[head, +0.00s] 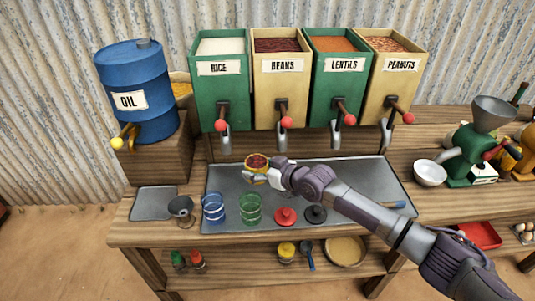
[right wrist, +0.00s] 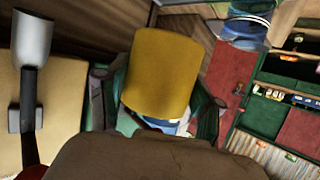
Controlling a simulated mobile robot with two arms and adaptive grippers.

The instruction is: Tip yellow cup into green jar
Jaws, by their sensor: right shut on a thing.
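The yellow cup (head: 249,166) is in my right gripper (head: 262,177), held above the back part of the metal tray. Dark red beans show at its top, and it looks about upright. In the right wrist view the yellow cup (right wrist: 163,72) fills the middle, between the fingers of my right gripper, which is shut on it. The green jar (head: 250,209) stands on the tray, in front of and below the cup, apart from it. It is see-through and looks empty. My left gripper is not in view.
A blue jar (head: 213,208) stands left of the green jar. A red lid (head: 285,216) and a black lid (head: 316,214) lie to its right. The bean dispenser tap (head: 283,138) hangs above the tray (head: 365,177). A small grey cup (head: 181,206) is at the left.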

